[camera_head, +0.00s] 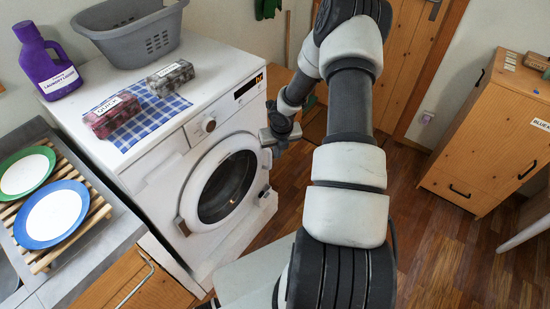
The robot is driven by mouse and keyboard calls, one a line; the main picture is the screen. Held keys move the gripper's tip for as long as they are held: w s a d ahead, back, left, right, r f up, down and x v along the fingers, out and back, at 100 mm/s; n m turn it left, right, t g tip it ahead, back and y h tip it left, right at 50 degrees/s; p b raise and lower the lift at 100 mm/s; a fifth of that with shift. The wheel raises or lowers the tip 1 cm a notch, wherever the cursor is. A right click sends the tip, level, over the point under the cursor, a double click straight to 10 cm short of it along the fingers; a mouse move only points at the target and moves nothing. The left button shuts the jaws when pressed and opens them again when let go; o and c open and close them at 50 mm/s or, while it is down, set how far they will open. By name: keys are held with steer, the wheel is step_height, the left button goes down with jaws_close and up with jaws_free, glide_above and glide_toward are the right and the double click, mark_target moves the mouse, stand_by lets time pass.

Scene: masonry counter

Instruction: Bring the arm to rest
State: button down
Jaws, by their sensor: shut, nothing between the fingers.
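My arm reaches up from the bottom of the view, bends near the top and comes back down on its left side. My gripper (268,141) is at the right edge of the white washing machine (163,150), near the right side of its round door (227,187). The fingers are small in the picture and point left, shut with nothing seen between them. I cannot tell whether they touch the machine.
A purple laundry bottle (45,62), a grey basket (133,35) and two small labelled boxes on a checked cloth (150,118) stand on the machine. Plates on a wooden rack (95,212) are at left. A wooden cabinet (478,145) stands right; wooden floor (440,245) lies between.

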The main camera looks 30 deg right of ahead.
steer(key=shift+v, duration=0.9)
